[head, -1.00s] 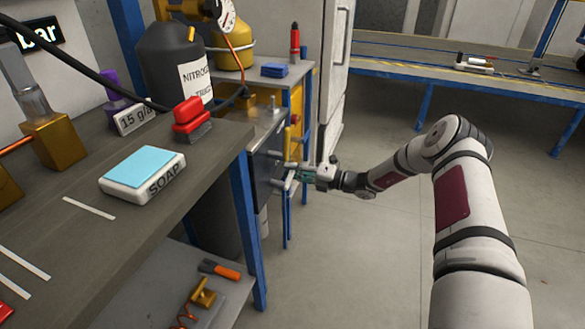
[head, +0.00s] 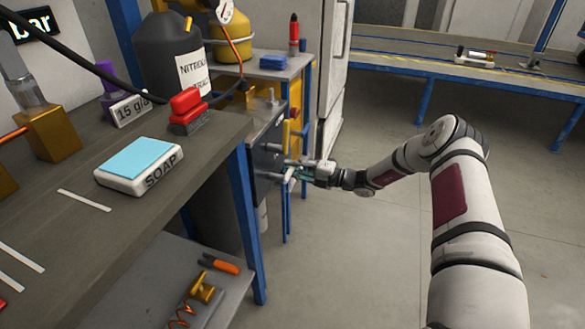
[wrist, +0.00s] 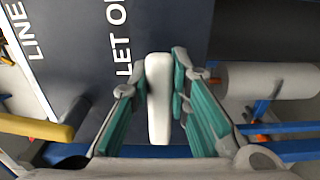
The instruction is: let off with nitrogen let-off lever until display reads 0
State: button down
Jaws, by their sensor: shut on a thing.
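The nitrogen let-off lever (wrist: 158,112) is a pale, rounded bar on a dark panel (wrist: 95,40) with white lettering that reads "LET O", the rest hidden. My gripper (wrist: 161,66) is shut on this lever, with a green-padded finger on each side of it. In the head view my gripper (head: 300,172) is at the panel on the end of the bench, and the lever is small there. The display (head: 35,24) is at the top left, cut off by the picture's edge. Only part of "bar" shows and no number is visible.
A yellow lever (wrist: 38,127) sits left of the held one in the wrist view. The floor (head: 345,265) right of the bench is clear.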

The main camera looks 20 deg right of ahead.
jog(key=shift+f, duration=0.1)
jog(key=c, duration=1.5)
grip_release()
jog(key=shift+s+d, duration=0.1)
jog(key=shift+d, duration=0.05)
jog(key=v, duration=1.1)
jog(key=shift+s+d, duration=0.25)
jog(key=shift+d, duration=0.05)
